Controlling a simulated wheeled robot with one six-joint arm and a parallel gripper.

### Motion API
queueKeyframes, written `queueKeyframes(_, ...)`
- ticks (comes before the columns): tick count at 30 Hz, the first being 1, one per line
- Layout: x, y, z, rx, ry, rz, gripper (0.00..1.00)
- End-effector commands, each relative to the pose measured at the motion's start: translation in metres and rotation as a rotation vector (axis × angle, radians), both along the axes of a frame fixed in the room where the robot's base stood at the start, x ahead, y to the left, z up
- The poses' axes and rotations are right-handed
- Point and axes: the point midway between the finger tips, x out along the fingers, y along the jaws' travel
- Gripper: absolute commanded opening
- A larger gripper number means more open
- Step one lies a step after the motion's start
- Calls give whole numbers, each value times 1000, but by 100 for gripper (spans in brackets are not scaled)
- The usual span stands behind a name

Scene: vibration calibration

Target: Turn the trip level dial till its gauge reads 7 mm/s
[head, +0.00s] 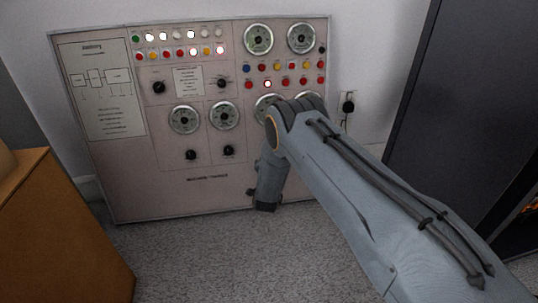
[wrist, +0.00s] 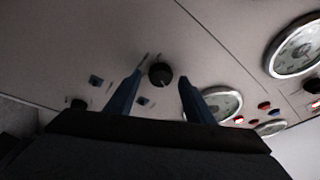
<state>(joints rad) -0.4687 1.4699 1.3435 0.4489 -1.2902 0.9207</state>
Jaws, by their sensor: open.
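A black round dial (wrist: 160,74) stands out from the pale panel in the wrist view. My gripper (wrist: 160,78) is open, with one blue finger on each side of this dial and a visible gap on both sides. I cannot tell how deep the fingertips reach along it. Its label is not legible, so I cannot confirm that it is the trip level dial. A round gauge (wrist: 222,103) shows partly behind the right finger; its needle and scale are too small to read. In the head view my arm hides the gripper and part of the panel.
The panel (head: 200,195) leans against the wall and carries several gauges (head: 184,119), black knobs (head: 191,155) and coloured lamps. A brown cabinet (head: 65,235) stands at the left and a dark cabinet (head: 455,90) at the right. Grey floor lies clear in front.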

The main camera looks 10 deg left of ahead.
Motion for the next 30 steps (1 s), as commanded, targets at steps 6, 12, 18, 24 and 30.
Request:
queueKeyframes(6,-31,1,1,-2,4,3,48)
queueKeyframes(12,-62,0,0,-2,3,4,48)
queueKeyframes(18,-76,-1,-1,0,1,3,48)
queueKeyframes(24,-76,-1,-2,0,1,3,48)
queueKeyframes(30,-76,-1,-2,0,1,3,48)
